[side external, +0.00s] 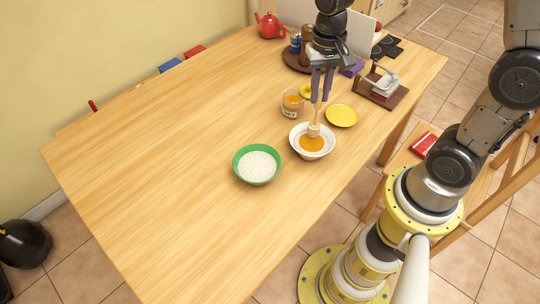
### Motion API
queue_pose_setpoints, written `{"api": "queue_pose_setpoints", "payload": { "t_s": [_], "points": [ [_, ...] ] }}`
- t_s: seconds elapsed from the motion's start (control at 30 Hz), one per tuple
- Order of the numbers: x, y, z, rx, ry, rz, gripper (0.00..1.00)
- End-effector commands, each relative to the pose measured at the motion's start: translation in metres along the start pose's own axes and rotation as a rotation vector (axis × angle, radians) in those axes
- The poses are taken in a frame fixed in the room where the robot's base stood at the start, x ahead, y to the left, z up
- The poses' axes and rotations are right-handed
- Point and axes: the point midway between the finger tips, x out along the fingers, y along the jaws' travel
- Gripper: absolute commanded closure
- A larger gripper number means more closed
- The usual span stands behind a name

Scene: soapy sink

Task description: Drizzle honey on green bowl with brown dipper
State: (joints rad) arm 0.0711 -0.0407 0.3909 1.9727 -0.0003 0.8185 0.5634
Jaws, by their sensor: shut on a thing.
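A green bowl (245,176) with white, grainy contents (257,166) stands on the wooden table. Up and to its right is a white bowl (324,156) with amber honey (311,143) in it. My gripper (321,96) points down above the white bowl, shut on the handle of the brown dipper (314,129). The dipper is nearly upright, its ridged head at the honey in the white bowl. I cannot tell how deep the head sits in the honey.
A glass jar (292,105) with orange contents stands behind the white bowl. A yellow plate (341,115) is close to its right. A wooden rack (383,88), a brown tray (292,60) and a red teapot (269,26) are farther back. The table's left half is clear.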

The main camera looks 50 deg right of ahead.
Motion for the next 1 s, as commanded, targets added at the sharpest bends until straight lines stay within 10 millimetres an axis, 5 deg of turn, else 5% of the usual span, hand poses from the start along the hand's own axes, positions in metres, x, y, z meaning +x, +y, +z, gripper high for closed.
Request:
{"api": "queue_pose_setpoints", "payload": {
  "t_s": [0.63,0.77,1.0],
  "points": [
    [-0.005,0.0,-0.001,-0.028,-0.012,0.008,1.0],
    [-0.022,-0.011,-0.023,-0.06,-0.005,0.003,1.0],
    [-0.05,-0.024,-0.095,-0.07,0.003,-0.002,1.0]
  ]
}}
